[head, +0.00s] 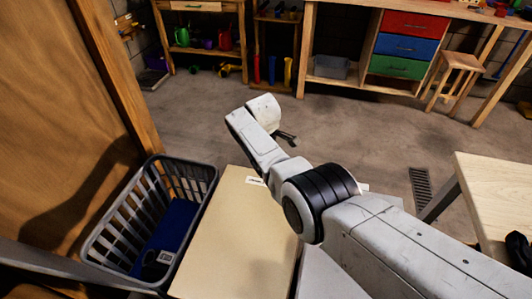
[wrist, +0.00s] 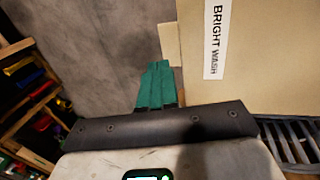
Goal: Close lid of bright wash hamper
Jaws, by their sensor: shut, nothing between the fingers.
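The bright wash hamper shows as a beige panel (head: 232,235) in the head view, with a small white label near its far edge. In the wrist view the beige panel (wrist: 270,60) fills the upper right and its label (wrist: 216,40) reads "BRIGHT WASH". A narrow beige strip (wrist: 169,42) shows beside it. I cannot tell from these views how far the lid is open. My gripper (head: 290,140) is beyond the panel's far edge, above the floor, apart from it in the head view. Its teal fingers (wrist: 155,88) are shut and empty, left of the panel in the wrist view.
A grey slatted basket (head: 103,230) with a blue cloth (head: 172,232) stands left of the hamper, beside a wooden panel (head: 50,110). A pale wooden table (head: 495,190) is at the right. Workbenches with coloured drawers (head: 408,45) line the back. The floor (head: 200,115) between is clear.

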